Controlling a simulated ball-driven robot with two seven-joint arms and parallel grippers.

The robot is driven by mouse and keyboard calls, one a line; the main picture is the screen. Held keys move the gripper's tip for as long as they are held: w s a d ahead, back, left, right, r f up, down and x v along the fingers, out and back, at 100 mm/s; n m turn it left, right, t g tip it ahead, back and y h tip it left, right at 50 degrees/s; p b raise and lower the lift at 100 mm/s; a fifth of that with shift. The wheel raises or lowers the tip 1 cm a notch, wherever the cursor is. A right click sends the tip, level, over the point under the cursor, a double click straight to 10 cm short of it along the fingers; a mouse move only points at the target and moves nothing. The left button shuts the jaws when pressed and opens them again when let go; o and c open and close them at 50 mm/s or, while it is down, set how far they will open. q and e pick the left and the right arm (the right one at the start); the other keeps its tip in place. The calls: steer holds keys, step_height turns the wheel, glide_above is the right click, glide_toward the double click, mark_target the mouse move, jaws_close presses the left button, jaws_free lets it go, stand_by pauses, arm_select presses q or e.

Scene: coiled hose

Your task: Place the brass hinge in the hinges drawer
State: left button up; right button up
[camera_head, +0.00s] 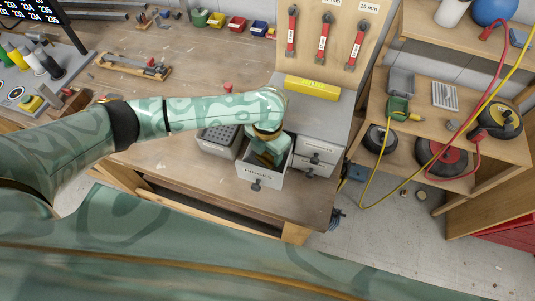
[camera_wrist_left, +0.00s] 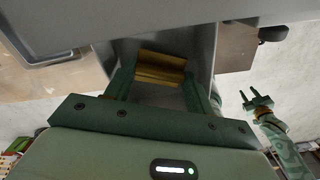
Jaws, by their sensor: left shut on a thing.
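The hinges drawer (camera_head: 251,178), a light grey drawer with a dark knob and a label reading HINGES, stands pulled open at the front of the grey cabinet. My left gripper (camera_head: 266,158) points down into its opening, and its fingertips are hard to see in the head view. In the left wrist view my left gripper (camera_wrist_left: 160,80) is shut on the brass hinge (camera_wrist_left: 160,69), a gold-coloured folded piece held between the two fingers. Grey drawer walls show around it. I cannot tell whether the hinge touches the drawer floor. My right gripper (camera_wrist_left: 257,97) shows open and empty in the left wrist view.
A grey open bin (camera_head: 217,139) stands just left of the drawer. Other closed drawers (camera_head: 316,157) are right of it. A yellow box (camera_head: 312,87) lies on the cabinet top. The bench's front edge runs below the drawer.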

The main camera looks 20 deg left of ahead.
mark_target(268, 155)
arm_select(q)
steer(key=shift+f, duration=0.75)
steer(key=shift+f, duration=0.15)
steer(key=o, duration=0.8)
step_height(268, 155, up, 12)
steer(key=p, duration=0.2)
steer(key=shift+p, duration=0.3)
